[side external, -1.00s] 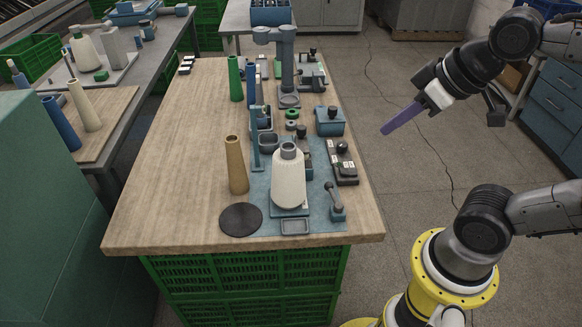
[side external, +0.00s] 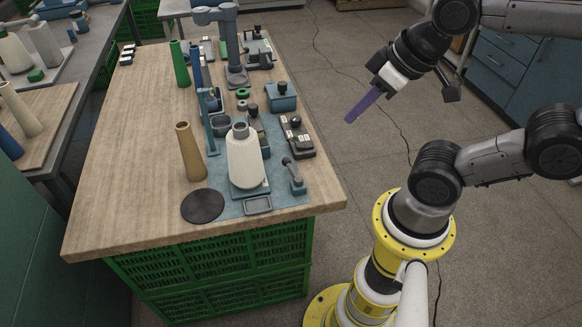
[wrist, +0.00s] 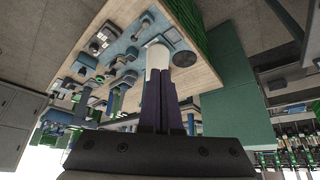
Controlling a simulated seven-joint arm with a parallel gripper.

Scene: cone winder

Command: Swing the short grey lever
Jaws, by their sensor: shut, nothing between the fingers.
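The short grey lever (side external: 291,172) stands at the near right corner of the blue mat, its arm leaning up and left with a dark knob at the top. A white yarn cone (side external: 245,160) stands just left of it; the cone also shows in the wrist view (wrist: 157,57). My gripper (side external: 349,120) hangs in the air right of the table, up and right of the lever in the picture and well apart from it. Its long purple fingers are shut and empty, pointing down and left.
A tan cone (side external: 190,152) and a black disc (side external: 203,206) are left of the white cone. A shallow grey tray (side external: 257,205) lies in front. A black switch box (side external: 297,137) and a blue box (side external: 281,98) stand behind the lever.

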